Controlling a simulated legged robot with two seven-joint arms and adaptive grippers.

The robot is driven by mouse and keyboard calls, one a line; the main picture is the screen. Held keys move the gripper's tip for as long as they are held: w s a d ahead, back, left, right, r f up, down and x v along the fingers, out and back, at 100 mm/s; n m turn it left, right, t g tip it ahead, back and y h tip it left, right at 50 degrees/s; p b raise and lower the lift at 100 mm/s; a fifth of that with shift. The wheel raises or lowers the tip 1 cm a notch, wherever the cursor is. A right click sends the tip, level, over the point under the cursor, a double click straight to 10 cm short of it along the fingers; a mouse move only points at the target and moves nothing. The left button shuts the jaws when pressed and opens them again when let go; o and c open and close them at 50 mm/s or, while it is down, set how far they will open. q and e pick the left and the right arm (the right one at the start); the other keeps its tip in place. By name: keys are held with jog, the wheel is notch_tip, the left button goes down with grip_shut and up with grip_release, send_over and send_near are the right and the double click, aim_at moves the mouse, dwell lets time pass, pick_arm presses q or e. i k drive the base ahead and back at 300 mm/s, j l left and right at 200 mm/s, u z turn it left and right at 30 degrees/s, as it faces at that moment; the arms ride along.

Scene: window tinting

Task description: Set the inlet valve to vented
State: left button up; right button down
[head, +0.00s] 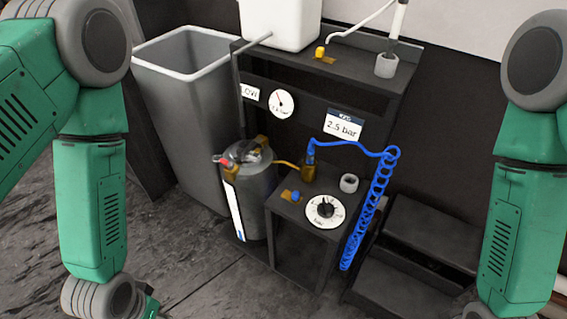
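No part in the head view is legibly marked as the inlet valve. On the low black stand (281,228) are a small blue knob (295,196) on a brass-coloured plate, a brass fitting (308,172) with a blue top and blue hose, and a white round dial (325,211) with a black knob. A yellow knob (320,52) sits on the upper shelf. I cannot tell which is the inlet valve or its setting. My arms hang at left and right; both grippers are below the picture, apart from these parts.
A grey pressure tank (258,195) stands left of the stand, joined by a brass-coloured tube. A blue coiled hose (372,200) hangs at its right. A gauge (281,104) and a "2.5 bar" sign (344,126) are behind. A grey bin (190,110) stands left; black steps (420,250) are right.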

aim_at(295, 196)
jog(key=l+z, duration=0.25)
jog(key=z, duration=0.15)
jog(key=l+z, duration=0.35)
jog(key=i+j, duration=0.05)
jog(key=j, duration=0.05)
